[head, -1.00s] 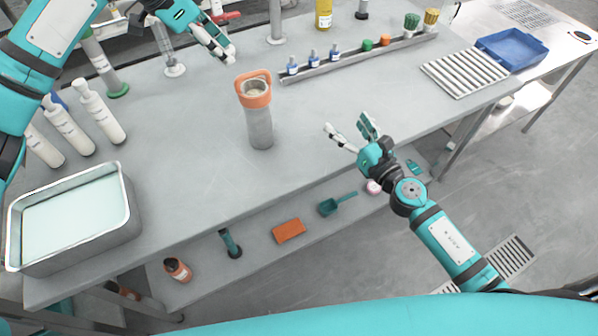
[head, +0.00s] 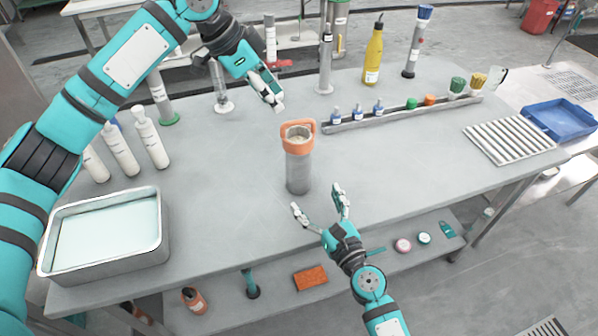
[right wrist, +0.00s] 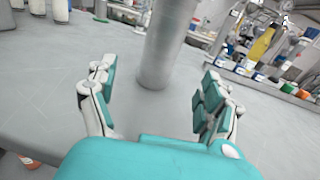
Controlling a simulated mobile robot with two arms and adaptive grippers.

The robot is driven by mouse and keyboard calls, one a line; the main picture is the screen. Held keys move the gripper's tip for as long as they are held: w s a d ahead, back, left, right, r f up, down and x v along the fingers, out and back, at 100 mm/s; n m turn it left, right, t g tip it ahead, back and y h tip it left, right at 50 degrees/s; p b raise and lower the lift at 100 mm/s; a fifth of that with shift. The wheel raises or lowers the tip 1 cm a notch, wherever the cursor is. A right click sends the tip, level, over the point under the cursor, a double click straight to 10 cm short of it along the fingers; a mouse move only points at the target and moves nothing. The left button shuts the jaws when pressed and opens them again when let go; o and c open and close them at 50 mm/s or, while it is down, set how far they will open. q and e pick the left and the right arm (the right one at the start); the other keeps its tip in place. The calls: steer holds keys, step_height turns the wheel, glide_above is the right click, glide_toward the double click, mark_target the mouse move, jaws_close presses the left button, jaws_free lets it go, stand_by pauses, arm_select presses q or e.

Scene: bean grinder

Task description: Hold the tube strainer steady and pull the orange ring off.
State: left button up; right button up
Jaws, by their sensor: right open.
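The tube strainer (head: 298,174) stands upright on the grey table, a grey cylinder. In the right wrist view the strainer's lower body (right wrist: 165,55) stands beyond and between the open fingers (right wrist: 155,95), not touched; the ring is out of that view.
A rail (head: 400,114) with small bottles and brushes lies behind right. A metal tray (head: 108,235) and white bottles (head: 150,138) stand at left. A yellow bottle (head: 374,52) stands at the back. A roller rack (head: 508,138) and blue tray (head: 560,118) are at right.

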mark_target(297, 171)
steer(key=x, duration=1.1)
steer(key=shift+w, duration=0.1)
